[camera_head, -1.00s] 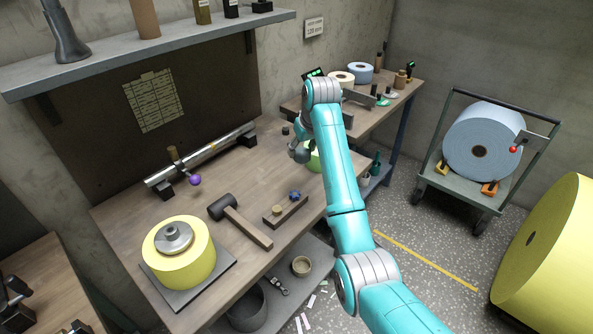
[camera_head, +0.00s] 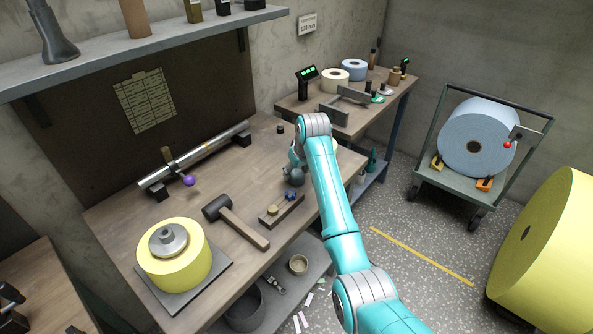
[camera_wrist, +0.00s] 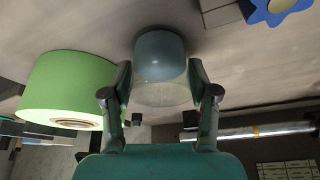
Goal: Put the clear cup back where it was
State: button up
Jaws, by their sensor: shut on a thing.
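The clear cup (camera_wrist: 160,92) is between the two fingertips of my gripper (camera_wrist: 160,95) in the wrist view. Its see-through wall is nearest my gripper, and its far part looks dark grey-blue. My gripper is shut on it. In the head view my gripper (camera_head: 296,165) is over the workbench, partly behind my arm. A dark rounded shape there (camera_head: 297,179) seems to be the cup, just behind the blue star knob (camera_head: 291,195). I cannot tell whether the cup touches the bench.
A green roll (camera_wrist: 65,90) stands close to the cup in the wrist view. A wooden block (camera_head: 275,213) and a mallet (camera_head: 235,220) lie nearby on the bench (camera_head: 130,215). A yellow roll (camera_head: 180,268) stands at its front left, and a metal bar (camera_head: 205,150) runs along the back.

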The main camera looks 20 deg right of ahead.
jog(key=o, duration=1.4)
jog(key=shift+c, duration=0.2)
jog(key=v, duration=1.2)
jog(key=shift+s, duration=0.25)
